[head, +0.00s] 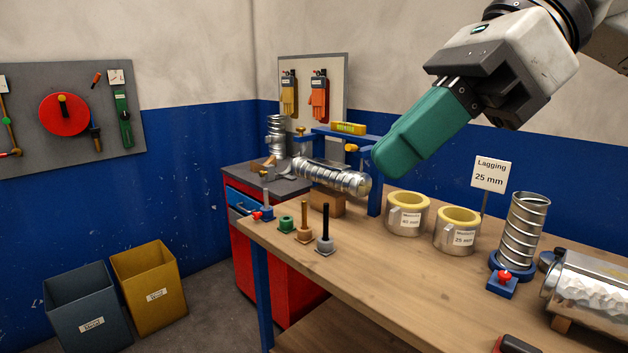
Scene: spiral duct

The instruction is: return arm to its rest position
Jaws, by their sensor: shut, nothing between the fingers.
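My gripper (390,164) shows in the head view at the upper right, raised above the wooden workbench (400,290). Its green fingers are shut together with nothing between them. They point down and to the left. The fingertips appear in front of the blue stand (376,190) and near the right end of the silver spiral duct (335,178) in the picture. I cannot tell how far apart in depth they are. My arm enters from the top right corner.
Two lagging rings (407,229) (457,247), an upright spiral duct (522,230) and a "Lagging 25 mm" sign (489,174) stand on the bench. Small posts (325,247) line its left edge. Two bins (150,310) (85,318) stand on the floor. The bench's front middle is clear.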

